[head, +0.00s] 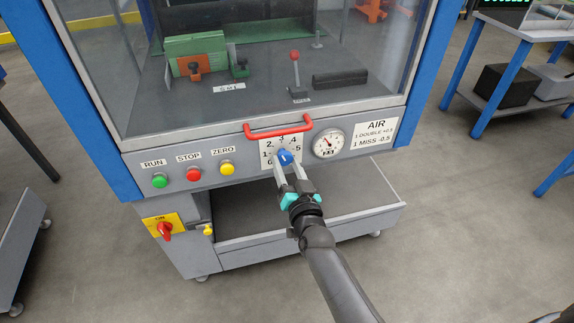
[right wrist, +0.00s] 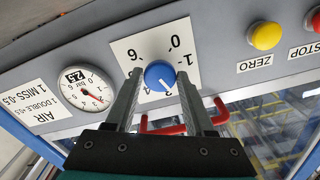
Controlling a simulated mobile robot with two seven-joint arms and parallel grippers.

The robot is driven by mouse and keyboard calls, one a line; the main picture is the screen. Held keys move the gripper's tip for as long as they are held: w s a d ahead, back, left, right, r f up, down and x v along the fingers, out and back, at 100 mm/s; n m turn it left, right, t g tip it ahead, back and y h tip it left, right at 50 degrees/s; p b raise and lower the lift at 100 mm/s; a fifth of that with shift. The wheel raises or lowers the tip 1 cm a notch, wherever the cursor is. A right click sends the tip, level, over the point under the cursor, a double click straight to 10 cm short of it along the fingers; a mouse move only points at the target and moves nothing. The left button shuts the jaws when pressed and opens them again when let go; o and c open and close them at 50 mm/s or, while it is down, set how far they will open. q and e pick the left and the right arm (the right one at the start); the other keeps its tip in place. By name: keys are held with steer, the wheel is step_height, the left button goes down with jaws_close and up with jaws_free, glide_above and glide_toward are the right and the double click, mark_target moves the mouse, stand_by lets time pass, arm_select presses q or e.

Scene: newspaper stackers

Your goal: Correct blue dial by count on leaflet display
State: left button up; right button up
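The blue dial (head: 285,157) is on the machine's grey front panel, over a white number plate (head: 268,147). In the right wrist view, upside down, the dial (right wrist: 160,76) has a white pointer line, roughly towards the 3. My right gripper (head: 283,166) is at the dial; in the wrist view its two fingers (right wrist: 159,82) stand apart on either side of it, with narrow gaps showing. Contact cannot be told. The AIR leaflet (head: 376,135) reads "1 DOUBLE +0.5, 1 MISS -0.5". The gauge (head: 329,143) carries a digital 2.5 in the wrist view (right wrist: 82,88). My left gripper is out of view.
A red handle bar (head: 279,128) runs just above the dial. Green RUN (head: 160,181), red STOP (head: 193,174) and yellow ZERO (head: 227,168) buttons are to the left. A red switch (head: 165,230) sits lower left. A grey shelf (head: 310,235) juts out below the panel.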

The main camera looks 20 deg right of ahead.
steer(key=o, duration=0.4)
steer(key=shift+s, duration=0.2)
arm_select(q)
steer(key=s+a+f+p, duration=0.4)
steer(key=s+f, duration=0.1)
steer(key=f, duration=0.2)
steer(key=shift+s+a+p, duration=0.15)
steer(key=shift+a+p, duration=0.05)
steer(key=shift+p, duration=0.1)
arm_select(e)
steer(key=shift+s+a, duration=0.15)
steer(key=shift+s, duration=2.3)
steer(key=shift+s+a, duration=0.2)
steer(key=shift+s, duration=2.3)
steer(key=shift+s+a, duration=0.15)
steer(key=shift+s, duration=2.3)
steer(key=shift+f, duration=0.1)
